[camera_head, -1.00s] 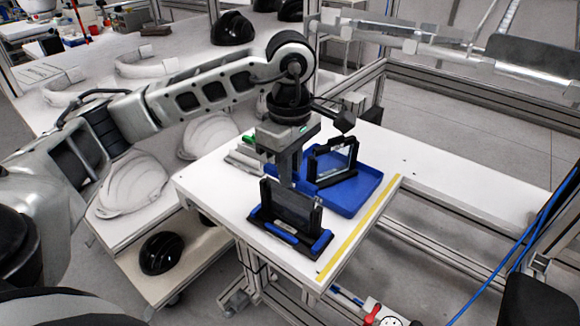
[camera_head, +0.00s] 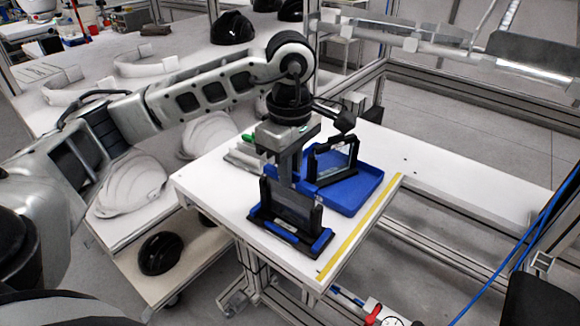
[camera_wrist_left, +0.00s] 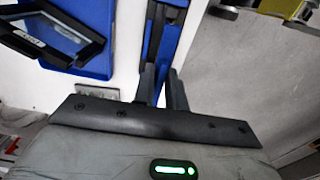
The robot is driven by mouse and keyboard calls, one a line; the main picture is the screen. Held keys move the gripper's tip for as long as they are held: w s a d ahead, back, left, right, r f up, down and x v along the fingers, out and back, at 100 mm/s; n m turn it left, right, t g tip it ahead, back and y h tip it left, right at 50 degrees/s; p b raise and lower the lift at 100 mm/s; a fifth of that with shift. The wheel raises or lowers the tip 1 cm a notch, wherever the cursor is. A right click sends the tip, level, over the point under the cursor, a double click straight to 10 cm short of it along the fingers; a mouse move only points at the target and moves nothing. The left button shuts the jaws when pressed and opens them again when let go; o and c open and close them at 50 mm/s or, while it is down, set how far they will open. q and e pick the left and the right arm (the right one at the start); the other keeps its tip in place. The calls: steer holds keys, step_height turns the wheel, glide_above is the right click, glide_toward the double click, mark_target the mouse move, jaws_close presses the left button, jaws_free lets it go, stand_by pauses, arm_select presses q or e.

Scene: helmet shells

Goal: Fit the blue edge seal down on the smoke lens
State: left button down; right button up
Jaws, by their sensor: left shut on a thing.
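The smoke lens (camera_head: 292,204) is a dark, see-through panel standing upright between black posts in a black holder (camera_head: 262,224) with blue pads, near the table's front. My left gripper (camera_head: 285,182) points down at the lens from behind, its fingertips close to the lens's top edge and partly hidden. In the left wrist view, the gripper (camera_wrist_left: 163,90) is shut on a narrow blue piece (camera_wrist_left: 160,97), which looks like the blue edge seal. My right gripper is not in view.
A blue tray (camera_head: 358,199) with a black-framed clear panel (camera_head: 333,161) stands just behind and right of the holder. A yellow strip (camera_head: 362,226) runs along the table's right edge. White helmet shells (camera_head: 130,186) lie on the left, with a black one (camera_head: 160,253) below.

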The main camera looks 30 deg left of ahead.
arm_select(q)
steer(key=shift+f+b, duration=0.85)
steer(key=shift+f, duration=0.2)
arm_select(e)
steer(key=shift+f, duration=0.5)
arm_select(q)
steer(key=c, duration=1.3)
jaws_free()
steer(key=shift+c, duration=0.2)
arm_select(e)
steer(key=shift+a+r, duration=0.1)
arm_select(q)
steer(key=shift+r, duration=0.8)
step_height(320, 180, up, 14)
steer(key=p, duration=0.3)
steer(key=shift+r, duration=0.25)
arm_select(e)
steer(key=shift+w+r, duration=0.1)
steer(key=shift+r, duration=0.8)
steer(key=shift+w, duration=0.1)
